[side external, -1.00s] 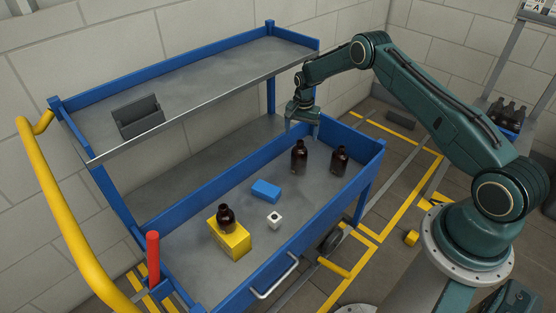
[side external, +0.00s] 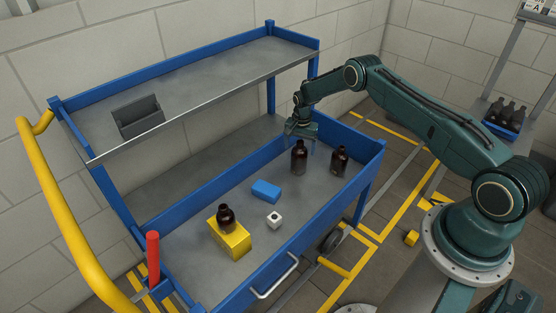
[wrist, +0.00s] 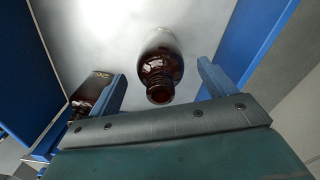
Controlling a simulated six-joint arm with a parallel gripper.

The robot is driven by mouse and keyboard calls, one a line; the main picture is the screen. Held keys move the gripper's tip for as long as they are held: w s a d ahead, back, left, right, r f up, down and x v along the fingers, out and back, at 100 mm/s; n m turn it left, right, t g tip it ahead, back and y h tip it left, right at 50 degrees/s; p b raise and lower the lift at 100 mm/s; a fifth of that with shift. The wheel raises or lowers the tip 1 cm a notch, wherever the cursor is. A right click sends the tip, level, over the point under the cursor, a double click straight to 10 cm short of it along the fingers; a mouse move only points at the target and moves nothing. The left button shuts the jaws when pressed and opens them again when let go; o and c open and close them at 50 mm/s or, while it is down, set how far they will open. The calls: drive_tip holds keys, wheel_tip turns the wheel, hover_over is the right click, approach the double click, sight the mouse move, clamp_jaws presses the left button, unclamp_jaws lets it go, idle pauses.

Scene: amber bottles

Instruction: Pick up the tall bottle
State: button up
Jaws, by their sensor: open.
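The tall bottle (side external: 299,158), dark amber with a narrow neck, stands upright on the cart's lower tray (side external: 190,262). A shorter amber bottle (side external: 340,160) stands to its right. My gripper (side external: 302,141) is open and empty, pointing down close to the tall bottle's neck. In the wrist view, what looks like the tall bottle (wrist: 160,68) shows between my open fingers, with a gap on both sides. Another bottle (wrist: 92,92) lies outside the left finger, partly hidden by it. How far my fingertips are from the neck in height is hard to tell.
A third amber bottle (side external: 226,216) stands on a yellow box (side external: 233,240). The tray has blue raised walls (side external: 350,138). The upper shelf (side external: 200,78) overhangs behind, holding a grey bin (side external: 138,117).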

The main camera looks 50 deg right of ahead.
drive_tip(key=shift+f, duration=0.6)
drive_tip(key=c, duration=1.5)
drive_tip(key=shift+o, duration=0.2)
drive_tip(key=shift+r, duration=0.15)
wheel_tip(320, 180, up, 20)
